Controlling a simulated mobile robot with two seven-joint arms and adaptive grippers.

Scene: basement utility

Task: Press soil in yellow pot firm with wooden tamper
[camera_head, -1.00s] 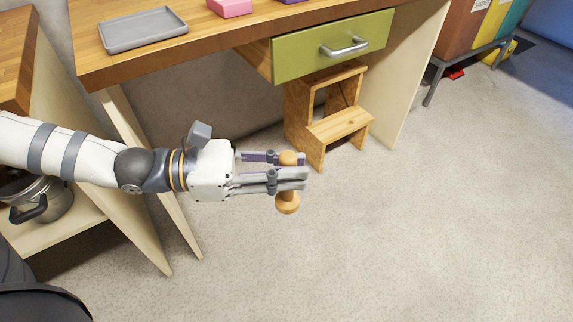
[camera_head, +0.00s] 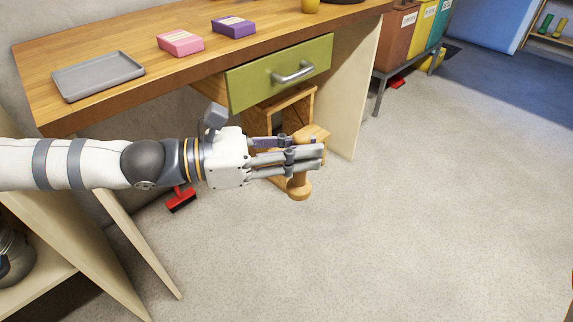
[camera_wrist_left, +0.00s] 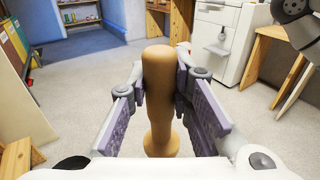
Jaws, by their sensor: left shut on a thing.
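My left gripper (camera_head: 312,156) is shut on the wooden tamper (camera_head: 299,188), a light brown turned piece with a knob at the top and a wider rounded foot. It hangs about upright above the floor, in front of the drawer desk. In the left wrist view the tamper (camera_wrist_left: 158,95) stands between the two purple-padded fingers (camera_wrist_left: 160,75). A small yellow thing, possibly the yellow pot (camera_head: 310,5), stands on the desk top, cut off by the upper picture edge. Its soil cannot be seen. My right gripper is not in view.
The wooden desk (camera_head: 165,70) carries a grey tray (camera_head: 97,75), a pink box (camera_head: 180,42) and a purple box (camera_head: 234,26). A wooden step stool (camera_head: 283,108) and red brush (camera_head: 181,199) are below. The floor at right is clear.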

